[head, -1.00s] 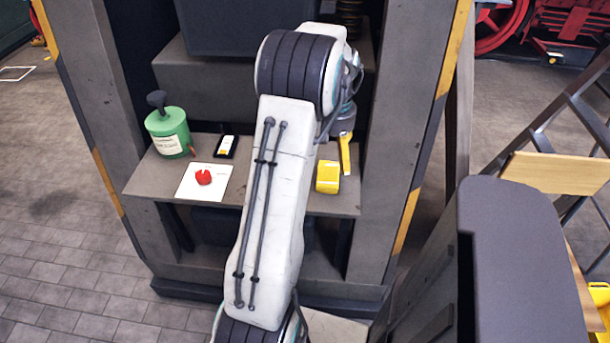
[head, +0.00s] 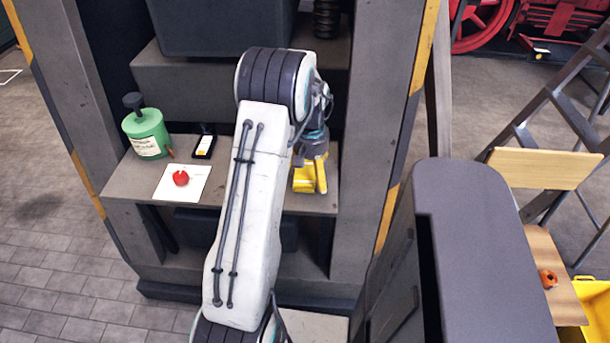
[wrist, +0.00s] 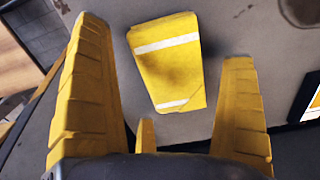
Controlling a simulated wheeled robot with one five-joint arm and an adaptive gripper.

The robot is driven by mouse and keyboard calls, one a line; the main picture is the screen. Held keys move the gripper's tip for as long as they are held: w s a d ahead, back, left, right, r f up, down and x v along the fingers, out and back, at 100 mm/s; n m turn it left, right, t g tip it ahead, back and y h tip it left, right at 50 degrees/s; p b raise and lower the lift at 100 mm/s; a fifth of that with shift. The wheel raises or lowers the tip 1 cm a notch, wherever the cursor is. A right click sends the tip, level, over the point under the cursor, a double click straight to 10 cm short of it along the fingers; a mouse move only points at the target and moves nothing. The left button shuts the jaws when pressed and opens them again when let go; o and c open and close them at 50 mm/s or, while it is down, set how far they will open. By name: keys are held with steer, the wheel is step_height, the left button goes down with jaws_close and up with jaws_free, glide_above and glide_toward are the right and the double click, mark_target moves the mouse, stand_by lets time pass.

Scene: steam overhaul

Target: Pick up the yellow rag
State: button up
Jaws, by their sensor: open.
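The yellow rag (wrist: 168,68), folded flat with two white stripes, lies on the grey shelf (head: 250,199). In the wrist view it sits ahead of and between the yellow fingers of my gripper (wrist: 180,110), and a dark shadow falls on it. My gripper is open and empty, with a gap visible between the fingers and the rag. In the head view my gripper (head: 311,178) is over the right part of the shelf and mostly covers the rag, so the height between them is hard to tell there.
Grey posts (head: 385,110) flank the shelf. A ladder (head: 560,100) and a wooden board (head: 540,168) stand at right.

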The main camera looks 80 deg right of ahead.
steer(key=shift+f, duration=0.6)
steer(key=c, duration=1.1)
